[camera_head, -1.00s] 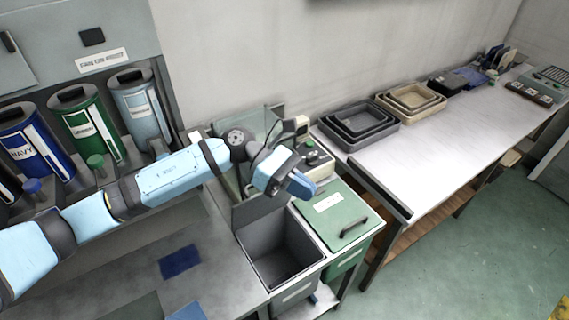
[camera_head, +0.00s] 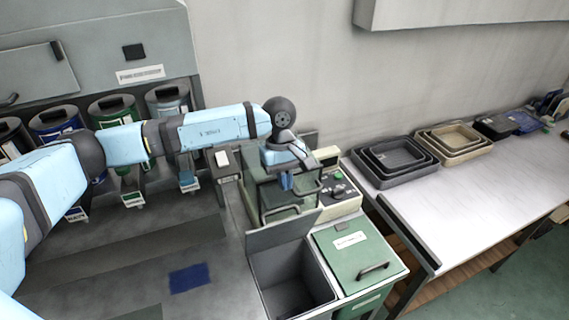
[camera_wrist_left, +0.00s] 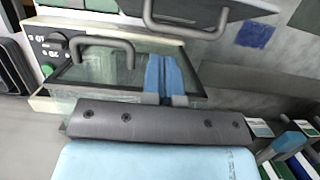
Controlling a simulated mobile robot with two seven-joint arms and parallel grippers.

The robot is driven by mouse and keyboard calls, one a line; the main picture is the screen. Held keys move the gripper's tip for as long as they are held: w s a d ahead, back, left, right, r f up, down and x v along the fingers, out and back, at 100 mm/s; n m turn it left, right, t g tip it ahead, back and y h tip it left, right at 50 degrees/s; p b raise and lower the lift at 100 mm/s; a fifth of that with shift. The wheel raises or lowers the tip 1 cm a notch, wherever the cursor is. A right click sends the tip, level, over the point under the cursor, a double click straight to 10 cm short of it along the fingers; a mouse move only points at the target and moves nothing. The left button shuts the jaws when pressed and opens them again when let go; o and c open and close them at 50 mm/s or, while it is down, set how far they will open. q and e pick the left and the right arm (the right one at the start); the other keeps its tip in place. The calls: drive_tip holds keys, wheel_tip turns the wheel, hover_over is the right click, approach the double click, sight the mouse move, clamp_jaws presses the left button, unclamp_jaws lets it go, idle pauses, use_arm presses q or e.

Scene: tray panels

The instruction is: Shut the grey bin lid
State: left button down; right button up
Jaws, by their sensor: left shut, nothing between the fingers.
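The grey bin (camera_head: 256,284) is open, its dark inside showing. Its grey lid (camera_head: 283,232) stands raised at the bin's back edge. My left gripper (camera_head: 287,182) is shut and empty, pointing down behind and above the raised lid, apart from it. In the left wrist view, the shut blue fingers (camera_wrist_left: 166,76) point towards the lid (camera_wrist_left: 215,12), which shows at the top with a grey bar handle. The fingers' tips look close to the lid there, but I see a gap. My right gripper is not in view.
A green-lidded bin (camera_head: 358,252), shut, stands right of the grey bin. A glass-sided box (camera_head: 262,196) and a panel with buttons (camera_head: 340,190) are behind the lid. Nested trays (camera_head: 395,160) sit on the white table. A blue patch (camera_head: 189,278) lies on the grey counter.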

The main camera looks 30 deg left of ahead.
use_arm(q)
drive_tip(key=x, duration=0.4)
drive_tip(key=shift+p, duration=0.35)
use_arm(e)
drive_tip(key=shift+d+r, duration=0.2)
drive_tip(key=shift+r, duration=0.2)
